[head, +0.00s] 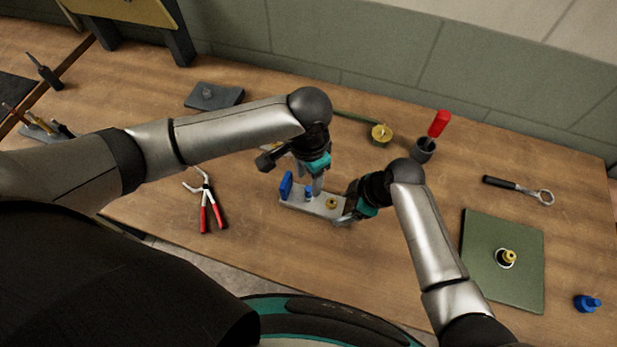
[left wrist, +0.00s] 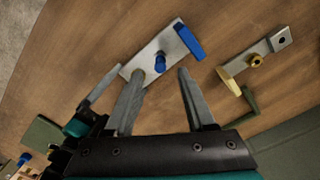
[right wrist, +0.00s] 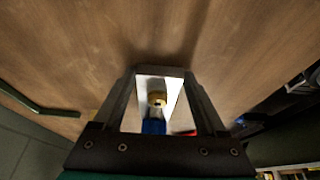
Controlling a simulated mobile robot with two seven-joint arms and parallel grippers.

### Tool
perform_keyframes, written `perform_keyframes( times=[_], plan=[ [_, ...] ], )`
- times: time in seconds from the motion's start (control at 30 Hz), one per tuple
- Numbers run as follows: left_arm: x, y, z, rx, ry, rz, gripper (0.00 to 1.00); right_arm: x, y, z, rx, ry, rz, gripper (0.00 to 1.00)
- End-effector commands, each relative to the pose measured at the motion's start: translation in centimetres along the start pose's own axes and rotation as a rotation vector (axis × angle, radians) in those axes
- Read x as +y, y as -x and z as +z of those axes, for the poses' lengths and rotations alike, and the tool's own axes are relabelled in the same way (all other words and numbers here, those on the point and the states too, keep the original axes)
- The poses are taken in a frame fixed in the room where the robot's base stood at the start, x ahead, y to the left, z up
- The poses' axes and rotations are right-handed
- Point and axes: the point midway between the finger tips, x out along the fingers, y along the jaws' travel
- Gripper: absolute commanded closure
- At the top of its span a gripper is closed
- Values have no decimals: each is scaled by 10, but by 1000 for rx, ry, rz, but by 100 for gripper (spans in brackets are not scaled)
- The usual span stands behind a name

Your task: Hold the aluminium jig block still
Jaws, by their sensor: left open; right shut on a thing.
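The aluminium jig block (head: 319,208) lies on the wooden bench, with a blue end piece (head: 286,185), a blue pin (head: 308,194) and a brass bushing (head: 331,203) on it. My right gripper (head: 346,214) is shut on the block's right end. In the right wrist view the block (right wrist: 150,81) sits between its fingers. My left gripper (head: 316,190) is above the block near the blue pin. In the left wrist view its fingers (left wrist: 159,73) are apart, with the blue pin (left wrist: 160,62) just beyond the tips; whether they flank it I cannot tell.
A metal bracket with a brass part (left wrist: 257,60) lies beyond the block, mostly hidden by my left gripper in the head view. Red-handled pliers (head: 210,205) lie left. A grey cup with a red-handled tool (head: 438,125), a green mat (head: 485,285) and a ring-ended tool (head: 520,190) are right.

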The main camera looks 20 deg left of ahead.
Motion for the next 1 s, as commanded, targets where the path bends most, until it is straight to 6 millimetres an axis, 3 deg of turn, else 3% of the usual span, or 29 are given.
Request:
perform_keyframes(
  times=[0.2, 0.23, 0.43, 0.77, 1.0],
  plan=[
    [0, 0, 0, 0, 0, -1, 45, 0, 0, 1, -2, 0, -1, 100],
    [0, 0, 0, 0, 0, -1, 45, 0, 0, 1, -2, 0, -1, 24],
    [0, 0, 0, 0, 0, -1, 45, 0, 0, 0, -1, 0, -1, 2],
    [0, 0, 0, 0, 0, -1, 45, 0, 2, 0, 0, 0, 0, 0],
    [0, 0, 0, 0, 0, 0, 45, 0, 25, 1, -1, 1, 3, 0]
  ],
)
